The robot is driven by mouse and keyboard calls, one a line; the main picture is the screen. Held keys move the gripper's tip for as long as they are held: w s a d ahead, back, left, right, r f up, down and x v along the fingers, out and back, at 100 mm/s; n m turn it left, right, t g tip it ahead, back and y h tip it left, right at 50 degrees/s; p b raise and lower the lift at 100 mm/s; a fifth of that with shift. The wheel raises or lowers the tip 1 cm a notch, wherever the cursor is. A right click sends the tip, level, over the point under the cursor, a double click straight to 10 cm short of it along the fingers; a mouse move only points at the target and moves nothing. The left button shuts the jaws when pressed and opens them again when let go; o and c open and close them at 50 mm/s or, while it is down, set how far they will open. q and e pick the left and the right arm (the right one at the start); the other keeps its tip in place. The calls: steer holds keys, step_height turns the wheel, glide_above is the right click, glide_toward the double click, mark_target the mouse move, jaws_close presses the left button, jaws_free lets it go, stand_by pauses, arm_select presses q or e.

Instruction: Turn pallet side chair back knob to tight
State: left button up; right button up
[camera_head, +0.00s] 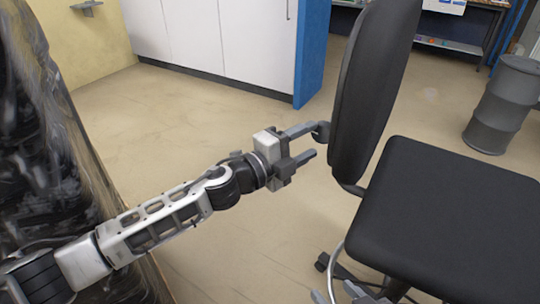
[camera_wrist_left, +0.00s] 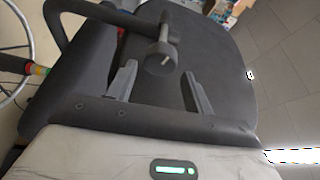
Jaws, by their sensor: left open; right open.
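The black office chair shows its backrest (camera_head: 370,85) and seat (camera_head: 450,210) in the head view. A dark round knob (camera_head: 321,132) sticks out from the rear of the backrest. It also shows in the left wrist view as a short cylinder on a stem (camera_wrist_left: 161,58). My left gripper (camera_head: 313,140) is open behind the backrest, its fingertips close to the knob. In the left wrist view the knob lies just beyond the gap between the fingertips (camera_wrist_left: 159,70); I cannot tell whether they touch. My right gripper's fingers (camera_head: 336,294) show apart at the bottom edge.
A dark, film-wrapped load (camera_head: 55,150) stands at the left. White cabinets (camera_head: 210,35) with a blue side panel (camera_head: 312,50) are at the back. A grey drum (camera_head: 503,105) stands at the right. The floor behind the chair is clear.

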arm_select(q)
steer(key=v, duration=1)
steer(key=shift+a, duration=0.25)
steer(key=shift+s, duration=0.1)
